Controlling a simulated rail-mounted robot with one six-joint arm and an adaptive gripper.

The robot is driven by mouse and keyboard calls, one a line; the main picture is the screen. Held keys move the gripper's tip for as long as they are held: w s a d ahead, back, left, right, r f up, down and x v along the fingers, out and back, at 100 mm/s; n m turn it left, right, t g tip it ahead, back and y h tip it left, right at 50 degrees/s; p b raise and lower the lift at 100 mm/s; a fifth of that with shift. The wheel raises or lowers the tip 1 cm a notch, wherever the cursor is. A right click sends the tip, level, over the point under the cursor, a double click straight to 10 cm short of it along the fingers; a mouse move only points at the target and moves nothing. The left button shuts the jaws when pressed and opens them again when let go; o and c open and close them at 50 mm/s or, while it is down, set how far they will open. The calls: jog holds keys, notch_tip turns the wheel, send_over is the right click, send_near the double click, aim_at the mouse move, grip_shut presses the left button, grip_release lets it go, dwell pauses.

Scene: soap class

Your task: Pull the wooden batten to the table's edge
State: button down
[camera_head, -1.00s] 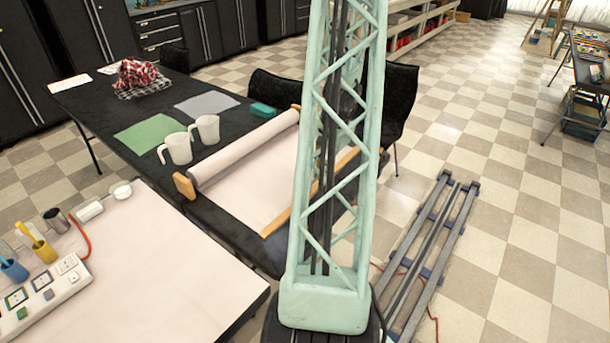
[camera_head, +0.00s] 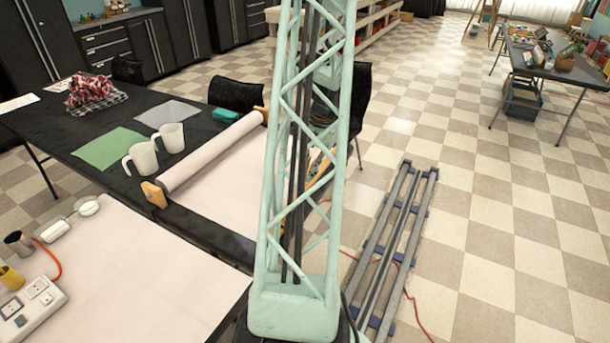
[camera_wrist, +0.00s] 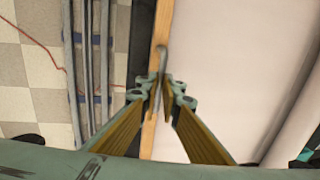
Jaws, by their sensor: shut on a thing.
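The wooden batten (camera_wrist: 162,25) is a pale strip along the end of the white paper (camera_wrist: 225,60) in the wrist view. A narrow dark strip of the table (camera_wrist: 143,35) shows left of the batten, with the floor beyond. In the head view, only a bit of the batten (camera_head: 319,178) shows behind my mast, which hides the rest and my gripper. The paper runs back to its roll (camera_head: 215,150).
Two white mugs (camera_head: 141,160) and a green sheet (camera_head: 108,148) are beyond the roll. A pale-topped table (camera_head: 130,270) with a power strip (camera_head: 32,305) stands at the near left. Grey rails (camera_head: 395,240) and a red cable lie on the floor at right.

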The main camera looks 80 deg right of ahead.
jog(key=shift+s+a+f, duration=0.1)
jog(key=shift+s+a, duration=0.05)
jog(key=c, duration=2.8)
grip_release()
jog(key=shift+s, duration=0.15)
jog(key=shift+r, duration=0.2)
jog(key=shift+r, duration=0.4)
jog(key=shift+s+a+r, duration=0.1)
jog(key=shift+s+r, duration=0.25)
jog(key=shift+r, duration=1.45)
jog(key=shift+s+a+r, duration=0.15)
jog(key=shift+s+r, duration=0.2)
jog(key=shift+r, duration=1.4)
jog(key=shift+s+a+r, duration=0.1)
jog(key=shift+s+r, duration=0.25)
jog(key=shift+r, duration=1.45)
